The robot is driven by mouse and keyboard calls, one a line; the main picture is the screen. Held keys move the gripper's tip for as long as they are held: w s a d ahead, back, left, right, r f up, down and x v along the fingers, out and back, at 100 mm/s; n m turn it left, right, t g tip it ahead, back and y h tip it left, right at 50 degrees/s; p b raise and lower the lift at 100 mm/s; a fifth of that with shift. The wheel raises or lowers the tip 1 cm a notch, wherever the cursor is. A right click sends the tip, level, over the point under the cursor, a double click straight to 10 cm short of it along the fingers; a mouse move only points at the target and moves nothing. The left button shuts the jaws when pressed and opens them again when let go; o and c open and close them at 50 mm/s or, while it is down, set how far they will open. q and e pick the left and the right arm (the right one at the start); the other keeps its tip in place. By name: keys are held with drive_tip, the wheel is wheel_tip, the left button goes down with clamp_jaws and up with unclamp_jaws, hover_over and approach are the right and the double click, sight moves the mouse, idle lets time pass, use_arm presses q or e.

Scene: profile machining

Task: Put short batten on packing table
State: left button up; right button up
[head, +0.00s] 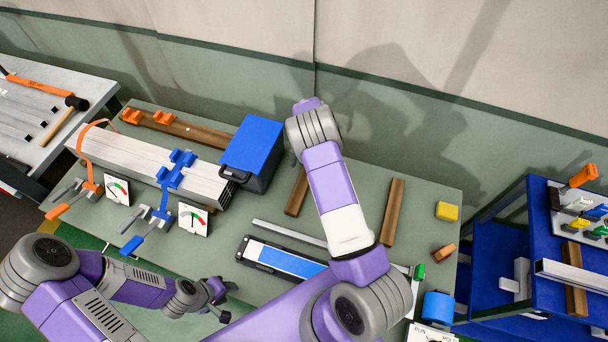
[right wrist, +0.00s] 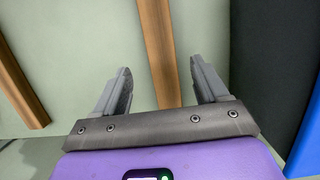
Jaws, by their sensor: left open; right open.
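Two brown wooden battens lie on the green table (head: 450,195). One batten (head: 297,192) is left of my right forearm, which may hide part of it; the other (head: 393,212) is right of it. I cannot tell which is the short one. In the right wrist view, a batten (right wrist: 157,45) runs between the open, empty fingers of my right gripper (right wrist: 162,85), and another (right wrist: 18,88) lies to the left. My right gripper is hidden in the head view. My left gripper (head: 218,290) is open and empty near the table's front edge. Which table is the packing table is unclear.
A blue-lidded dark box (head: 252,145) stands beside the left batten. Strapped white profiles (head: 140,160) and a long batten with orange clamps (head: 175,125) are further left. A yellow block (head: 446,211) is at right. A blue cart (head: 490,255) and a pale table (head: 90,90) flank the green table.

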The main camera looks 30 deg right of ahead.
drive_tip(key=shift+v, duration=2.1)
